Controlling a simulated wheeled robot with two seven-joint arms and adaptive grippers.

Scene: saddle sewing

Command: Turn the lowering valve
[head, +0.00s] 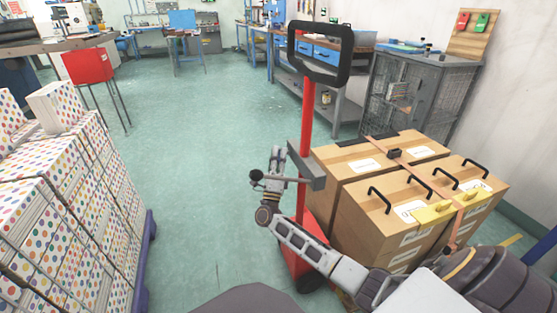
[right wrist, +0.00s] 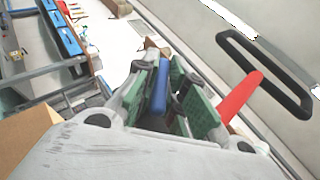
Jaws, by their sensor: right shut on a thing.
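The pallet jack has a red mast (head: 307,115) with a black loop handle (head: 319,53) on top. A grey bracket (head: 312,172) sits partway up the mast. My right gripper (head: 277,160) is just left of the mast, near the bracket. In the right wrist view, the green-padded fingers of the right gripper (right wrist: 168,90) are shut on a blue cylindrical piece (right wrist: 159,96), seemingly the lowering valve's lever. In the head view this piece is hidden. The red mast (right wrist: 243,95) and black handle (right wrist: 264,72) show to the right in the wrist view. My left gripper is out of view.
A grey mesh cabinet (head: 420,95) stands behind the crates. The green floor (head: 200,160) between is clear.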

